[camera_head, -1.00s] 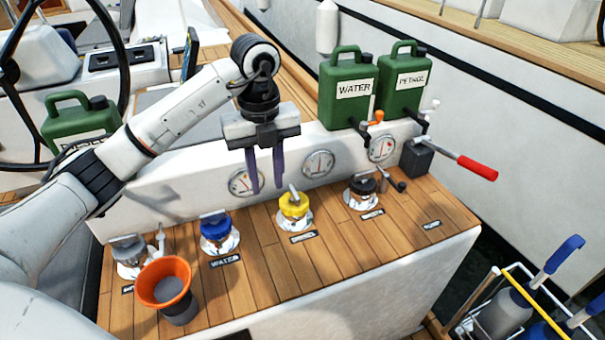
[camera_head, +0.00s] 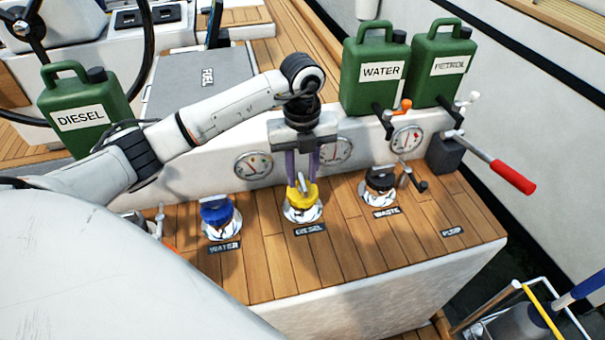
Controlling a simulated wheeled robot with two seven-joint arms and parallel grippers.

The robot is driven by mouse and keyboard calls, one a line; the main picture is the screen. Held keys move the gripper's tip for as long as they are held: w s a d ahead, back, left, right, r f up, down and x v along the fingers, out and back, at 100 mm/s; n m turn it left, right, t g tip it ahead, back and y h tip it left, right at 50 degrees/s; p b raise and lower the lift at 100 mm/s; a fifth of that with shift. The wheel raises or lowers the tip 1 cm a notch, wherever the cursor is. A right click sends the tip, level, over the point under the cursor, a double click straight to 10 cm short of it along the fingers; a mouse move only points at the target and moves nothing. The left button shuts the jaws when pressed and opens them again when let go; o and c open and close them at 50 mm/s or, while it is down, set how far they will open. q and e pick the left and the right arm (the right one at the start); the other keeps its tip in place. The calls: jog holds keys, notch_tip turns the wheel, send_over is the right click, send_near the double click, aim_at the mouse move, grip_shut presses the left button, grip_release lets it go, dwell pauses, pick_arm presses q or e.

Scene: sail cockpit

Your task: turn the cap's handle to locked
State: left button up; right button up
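The yellow cap (camera_head: 301,199) sits on a chrome deck fitting with the label DIESEL in front of it. Its small metal handle (camera_head: 302,184) stands up from the top. My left gripper (camera_head: 302,179) points straight down over this cap. Its two purple fingers are apart, one on each side of the handle, with tips close to the cap's top. I cannot tell whether they touch the handle. The blue cap (camera_head: 216,213), labelled WATER, is to the left. The dark cap (camera_head: 380,182), labelled WASTE, is to the right. My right gripper is not in view.
Gauges (camera_head: 253,165) line the white upright behind the caps. Green WATER (camera_head: 371,88) and PETROL (camera_head: 441,83) cans stand behind on the right, a DIESEL can (camera_head: 88,128) on the left. A red-handled lever (camera_head: 512,177) juts out right. The front planks are clear.

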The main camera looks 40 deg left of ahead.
pick_arm(q)
jog(key=shift+f, duration=0.45)
grip_shut()
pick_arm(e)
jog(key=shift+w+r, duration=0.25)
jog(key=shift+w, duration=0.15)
